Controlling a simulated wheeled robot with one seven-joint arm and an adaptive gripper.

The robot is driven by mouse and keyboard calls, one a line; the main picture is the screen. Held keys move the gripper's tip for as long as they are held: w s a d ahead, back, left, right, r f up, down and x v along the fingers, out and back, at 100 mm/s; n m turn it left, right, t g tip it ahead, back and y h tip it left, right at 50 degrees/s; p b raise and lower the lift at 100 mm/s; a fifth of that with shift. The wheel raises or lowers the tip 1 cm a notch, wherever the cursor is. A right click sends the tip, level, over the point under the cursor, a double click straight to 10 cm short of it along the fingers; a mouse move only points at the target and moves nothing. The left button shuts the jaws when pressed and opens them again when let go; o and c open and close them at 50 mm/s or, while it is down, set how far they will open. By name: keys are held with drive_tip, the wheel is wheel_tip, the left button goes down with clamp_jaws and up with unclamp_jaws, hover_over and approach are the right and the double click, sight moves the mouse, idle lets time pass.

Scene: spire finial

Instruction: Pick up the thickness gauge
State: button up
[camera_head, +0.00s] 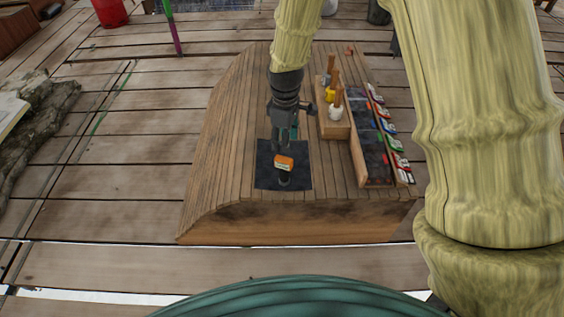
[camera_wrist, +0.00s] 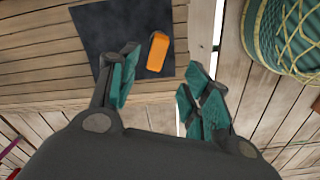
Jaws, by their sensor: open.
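The thickness gauge appears to be the small orange item (camera_head: 284,162) on a dark mat (camera_head: 264,178) on the wooden bench. Its face has a pale marking in the head view. In the wrist view the orange item (camera_wrist: 158,51) is elongated and stands out against the dark mat (camera_wrist: 105,30). My gripper (camera_head: 283,143) points down over the mat, close behind the orange item in the head view. In the wrist view its teal-padded fingers (camera_wrist: 158,78) are spread, with nothing between the tips. The orange item shows beyond the gap between them.
A wooden block (camera_head: 333,126) with upright handled tools stands right of the gripper. Beside it is a dark-panelled tray (camera_head: 372,142) with several coloured items along its right edge. The bench's left side (camera_head: 222,140) is bare. A green netted round object (camera_wrist: 290,30) shows at the wrist view's upper right.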

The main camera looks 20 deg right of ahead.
sight(284, 159)
drive_tip(key=f+b, duration=0.1)
drive_tip(key=f, duration=0.2)
drive_tip(key=f+b, duration=0.1)
drive_tip(key=f, duration=0.3)
drive_tip(key=f+b, duration=0.1)
drive_tip(key=f, duration=0.2)
drive_tip(key=shift+w+f, duration=0.3)
drive_tip(key=shift+f, duration=0.05)
clamp_jaws()
